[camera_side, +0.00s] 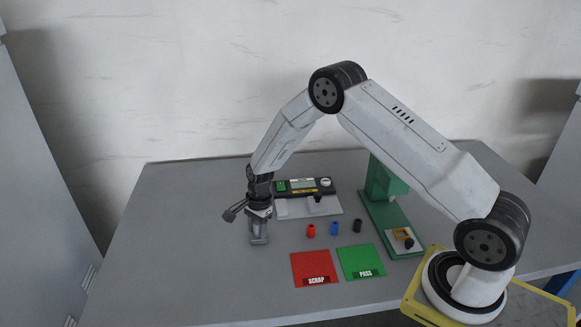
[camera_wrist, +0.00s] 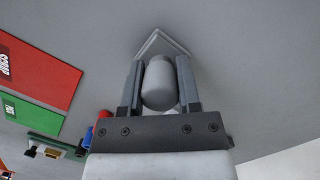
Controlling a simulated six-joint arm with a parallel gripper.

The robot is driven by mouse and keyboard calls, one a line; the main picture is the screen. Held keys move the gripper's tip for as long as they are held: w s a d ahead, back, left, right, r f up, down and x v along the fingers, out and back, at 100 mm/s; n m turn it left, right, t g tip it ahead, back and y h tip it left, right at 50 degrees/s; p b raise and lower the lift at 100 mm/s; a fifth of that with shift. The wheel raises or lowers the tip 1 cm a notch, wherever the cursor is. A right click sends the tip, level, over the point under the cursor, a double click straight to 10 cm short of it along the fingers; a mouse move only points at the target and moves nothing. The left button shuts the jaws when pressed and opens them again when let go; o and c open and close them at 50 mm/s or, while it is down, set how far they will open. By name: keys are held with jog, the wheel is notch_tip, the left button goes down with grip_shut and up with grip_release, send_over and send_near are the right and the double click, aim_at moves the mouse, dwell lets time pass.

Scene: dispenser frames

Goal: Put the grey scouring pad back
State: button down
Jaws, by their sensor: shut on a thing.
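My gripper (camera_side: 259,238) points down near the tabletop, left of the coloured cylinders. In the wrist view its two grey fingers (camera_wrist: 160,85) are closed on a light grey, rounded piece (camera_wrist: 160,82), which I take to be the grey scouring pad. In the side view the piece cannot be told apart from the grey fingers. A pale, pointed edge (camera_wrist: 163,36) shows just beyond the fingertips in the wrist view; whether it is a marked spot, a holder or part of the piece I cannot tell. Contact with the table is also unclear.
Red (camera_side: 311,230), blue (camera_side: 334,229) and black (camera_side: 357,226) cylinders stand to the right. In front lie a red SCRAP mat (camera_side: 312,263) and a green PASS mat (camera_side: 358,257). Behind is a device with a display (camera_side: 303,185); a green stand (camera_side: 390,228) is further right. The left tabletop is clear.

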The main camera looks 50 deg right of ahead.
jog(key=shift+f, duration=0.1)
jog(key=shift+c, duration=1.6)
grip_release()
notch_tip(320, 180, up, 12)
jog(key=d, duration=0.1)
jog(key=shift+d, duration=0.4)
jog(key=s+a+r+n+t+h, duration=0.1)
jog(key=s+a+r+n, duration=0.1)
jog(key=s+n, duration=0.7)
jog(key=s+a+r+n+t, duration=0.1)
jog(key=s+r+n, duration=0.3)
jog(key=s+n, duration=0.5)
jog(key=s+a, duration=0.1)
jog(key=s, duration=0.2)
jog(key=shift+s+a+r+t+h, duration=0.15)
jog(key=shift+s+r+t+h, duration=0.15)
jog(key=shift+s+r+h, duration=0.1)
